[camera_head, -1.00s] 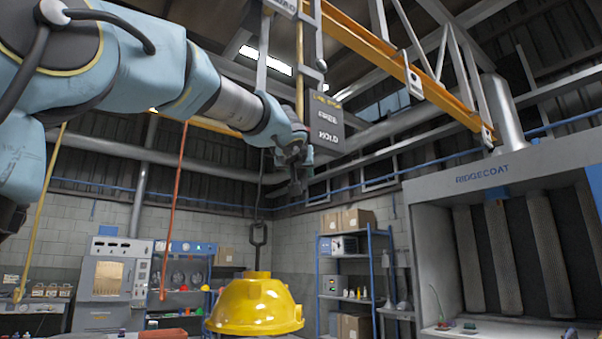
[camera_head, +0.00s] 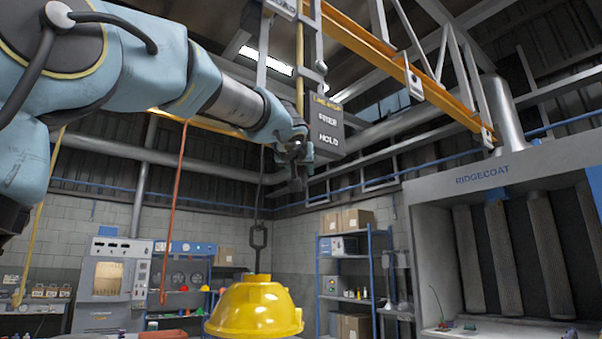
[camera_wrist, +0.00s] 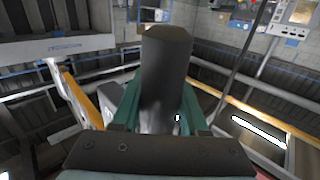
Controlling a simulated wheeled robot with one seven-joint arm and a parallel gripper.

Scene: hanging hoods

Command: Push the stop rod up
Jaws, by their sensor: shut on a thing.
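The stop rod (camera_head: 299,62) is a thin yellow upright rod beside a grey post in the head view. It runs down behind or beside a dark sign box (camera_head: 327,122) lettered FREE and HOLD. My gripper (camera_head: 297,165) is just below and left of that box. In the wrist view my gripper (camera_wrist: 162,108) has its green fingers shut on a dark cylinder (camera_wrist: 165,65), seemingly the rod's lower grip. The join between cylinder and yellow rod is hidden.
An orange beam (camera_head: 385,55) with a grey truss runs overhead. A yellow hood (camera_head: 255,307) hangs from a hook (camera_head: 258,237) below my gripper. A grey RIDGECOAT booth (camera_head: 480,185) stands at right. A blue shelf rack (camera_head: 345,265) stands behind.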

